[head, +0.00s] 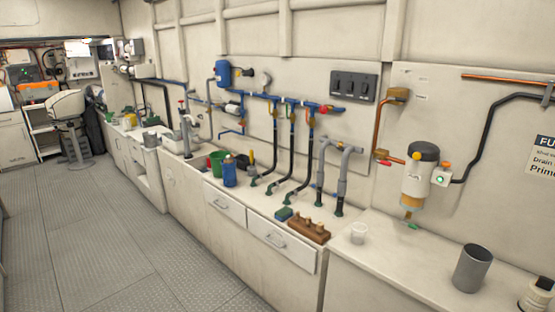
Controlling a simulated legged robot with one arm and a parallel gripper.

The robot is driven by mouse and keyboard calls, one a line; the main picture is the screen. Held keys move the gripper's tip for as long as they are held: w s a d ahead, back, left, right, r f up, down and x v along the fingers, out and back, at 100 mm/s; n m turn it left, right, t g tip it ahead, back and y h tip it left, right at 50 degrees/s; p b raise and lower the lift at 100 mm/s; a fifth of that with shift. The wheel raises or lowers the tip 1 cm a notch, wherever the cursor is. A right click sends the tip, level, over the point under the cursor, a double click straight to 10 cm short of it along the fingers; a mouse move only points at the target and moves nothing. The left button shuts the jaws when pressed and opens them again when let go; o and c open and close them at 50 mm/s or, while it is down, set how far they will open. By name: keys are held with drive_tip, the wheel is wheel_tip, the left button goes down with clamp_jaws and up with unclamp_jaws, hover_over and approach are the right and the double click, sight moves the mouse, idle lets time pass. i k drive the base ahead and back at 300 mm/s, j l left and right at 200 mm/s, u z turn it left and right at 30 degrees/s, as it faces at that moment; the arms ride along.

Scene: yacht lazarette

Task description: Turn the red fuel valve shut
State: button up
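A small red valve handle (386,163) sits at the lower end of a copper pipe (378,122) on the right part of the wall. It is just left of a white fuel filter (418,176) with a black and yellow top and an amber bowl. The handle is small here, and I cannot tell its exact angle. Another red handle (326,109) is at the right end of the blue pipe manifold (262,96). My gripper is not in view.
A long white counter runs below the pipes. The grey floor (110,235) is clear. A white seat (67,105) stands far left.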

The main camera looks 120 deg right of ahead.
sight(376, 158)
drive_tip(key=z, duration=5.05)
